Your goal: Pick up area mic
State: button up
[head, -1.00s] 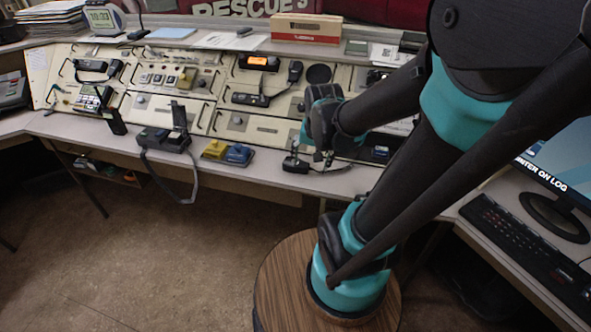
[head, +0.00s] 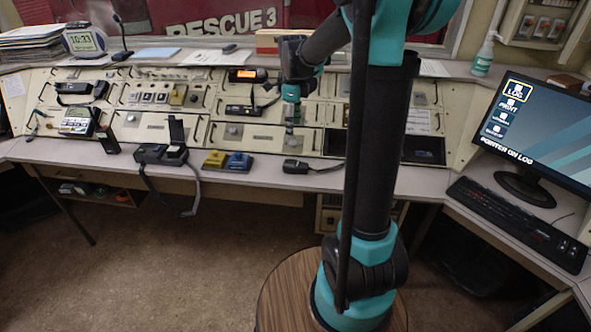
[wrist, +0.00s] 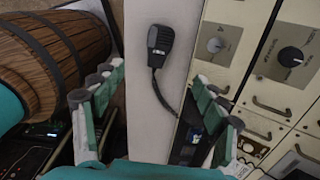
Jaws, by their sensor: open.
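A black hand microphone (head: 296,166) with a cord lies on the front ledge of the console, right of the yellow and blue blocks. In the wrist view the microphone (wrist: 160,42) lies on the pale ledge, its ribbed face up, its cord running down and right. I read it as the area mic, though no label is legible. My gripper (head: 291,124) is above the console, just behind the microphone in the head view. In the wrist view my gripper (wrist: 156,86) has its fingers spread wide and empty, with the microphone beyond the gap between them.
A gooseneck microphone (head: 121,38) stands on the upper shelf beside a clock (head: 84,41). A yellow block (head: 215,160) and a blue block (head: 238,162) sit left on the ledge. A monitor (head: 540,130) and keyboard (head: 515,222) are at right. The ledge right of the microphone is mostly clear.

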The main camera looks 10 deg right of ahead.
send_over(295, 164)
jog(key=f, duration=0.9)
jog(key=shift+w+a+f, duration=0.1)
jog(key=shift+a+f, duration=0.1)
jog(key=shift+f, duration=0.05)
jog(key=shift+d+f, duration=0.15)
jog(key=shift+f, duration=3)
jog(key=shift+c, duration=0.3)
jog(key=c, duration=1.3)
jog(key=shift+r, duration=0.1)
